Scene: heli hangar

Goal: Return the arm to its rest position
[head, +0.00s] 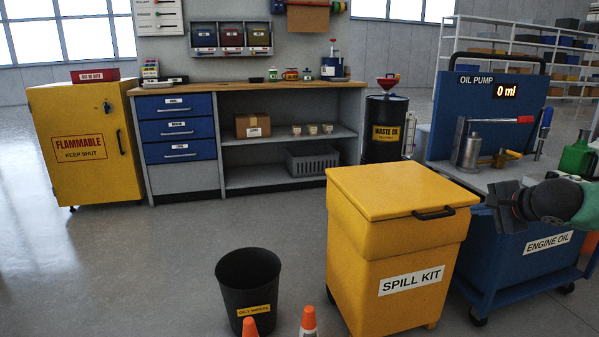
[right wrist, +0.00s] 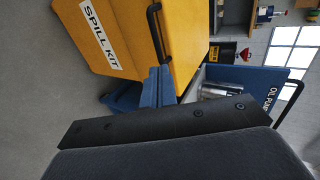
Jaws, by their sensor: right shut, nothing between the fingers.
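My right gripper (head: 497,204) is at the right side of the head view, in front of the blue engine oil cart (head: 530,248) and right of the yellow spill kit bin (head: 395,255). It is shut and empty. In the right wrist view the dark gripper body (right wrist: 165,125) fills the lower part, with the spill kit bin (right wrist: 180,30) above it and the blue cart (right wrist: 155,90) just beyond. I cannot tell how far the gripper is from the cart. My left gripper is not in view.
A black oily waste bucket (head: 247,290) and two orange cones (head: 308,322) stand at the front. An oil pump (head: 468,150) stands on the cart, with a green can (head: 577,158) at its right. A workbench (head: 290,88) and yellow cabinet (head: 80,145) stand behind. The left floor is clear.

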